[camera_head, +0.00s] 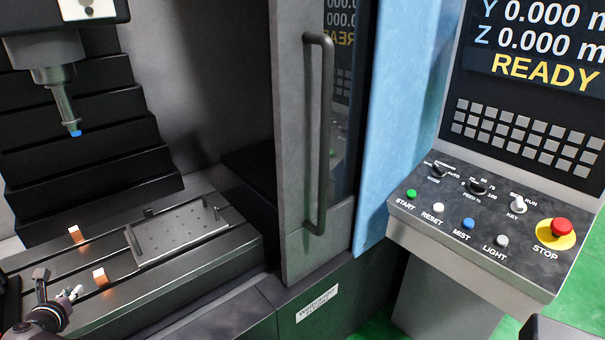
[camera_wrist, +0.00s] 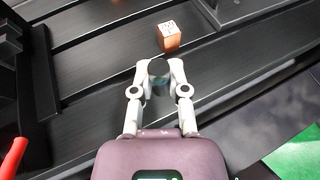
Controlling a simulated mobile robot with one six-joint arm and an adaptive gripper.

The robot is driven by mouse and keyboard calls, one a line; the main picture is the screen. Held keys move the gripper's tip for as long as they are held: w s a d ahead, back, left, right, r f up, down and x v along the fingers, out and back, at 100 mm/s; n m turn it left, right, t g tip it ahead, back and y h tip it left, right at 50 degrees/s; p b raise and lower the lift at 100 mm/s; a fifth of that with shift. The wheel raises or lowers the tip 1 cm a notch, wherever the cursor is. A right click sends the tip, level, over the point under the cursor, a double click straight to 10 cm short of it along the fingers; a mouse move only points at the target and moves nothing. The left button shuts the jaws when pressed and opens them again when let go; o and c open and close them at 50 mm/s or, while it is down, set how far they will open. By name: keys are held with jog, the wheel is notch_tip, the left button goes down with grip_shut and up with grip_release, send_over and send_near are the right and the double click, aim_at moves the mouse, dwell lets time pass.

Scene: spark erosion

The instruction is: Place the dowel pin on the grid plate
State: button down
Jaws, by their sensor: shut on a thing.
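My gripper (camera_wrist: 159,68) is shut on a dark round-ended piece, seen nearly end-on, which I take to be the dowel pin (camera_wrist: 158,72). The fingers hide most of it. In the head view my gripper (camera_head: 74,293) is low at the left, over the front of the slotted machine table. The grid plate (camera_head: 180,229) is a flat grey plate with rows of small holes, lying on the table up and to the right of my gripper, apart from it. Its top looks bare.
A copper block (camera_head: 100,277) with a white top stands close to my gripper, and another (camera_head: 76,235) stands farther back. One block shows just past my fingertips in the wrist view (camera_wrist: 168,38). The machine head's spindle (camera_head: 69,110) hangs above the table. A door (camera_head: 300,160) bounds the right side.

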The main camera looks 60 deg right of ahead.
aim_at(67, 288)
notch_tip(67, 288, up, 17)
jog(key=p, duration=1.6)
jog(key=shift+r, duration=0.2)
jog(key=shift+s, duration=0.15)
